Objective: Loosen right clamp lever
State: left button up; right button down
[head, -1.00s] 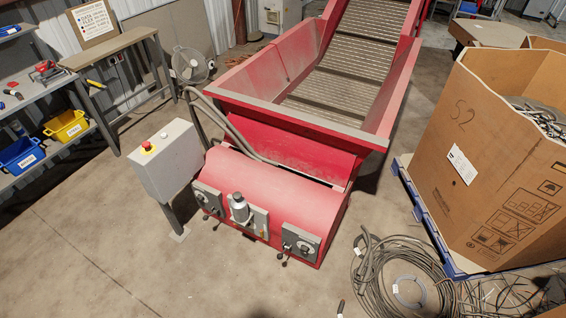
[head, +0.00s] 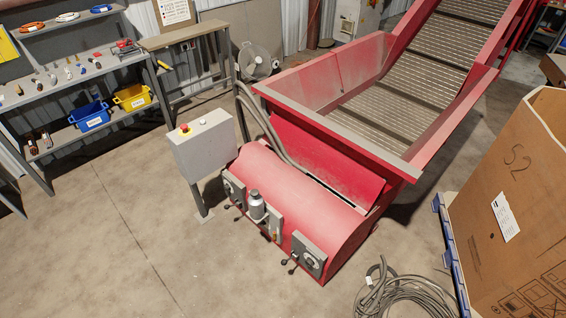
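The red conveyor machine (head: 300,205) stands in the middle of the head view, its rounded front housing towards me. A grey clamp plate (head: 309,254) sits at the right end of the housing, with small dark-knobbed levers (head: 287,265) below and beside it. A similar plate (head: 233,188) with a lever (head: 228,206) is at the left end. Between them is a silver cylindrical unit (head: 257,206) on a grey plate. The exact lever angles are too small to tell. Neither of my grippers is in view.
A grey control box (head: 203,143) with a red button stands left of the machine. A coiled cable (head: 405,298) lies on the floor at front right, near a large cardboard box (head: 515,215) on a blue pallet. The floor at front left is clear.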

aim_at(284, 263)
jog(key=j+z, duration=0.35)
jog(key=j, duration=0.35)
jog(key=j+z, duration=0.35)
jog(key=j, duration=0.4)
jog(key=k+j+z, duration=0.1)
jog(key=j+z, duration=0.2)
jog(key=j, duration=0.4)
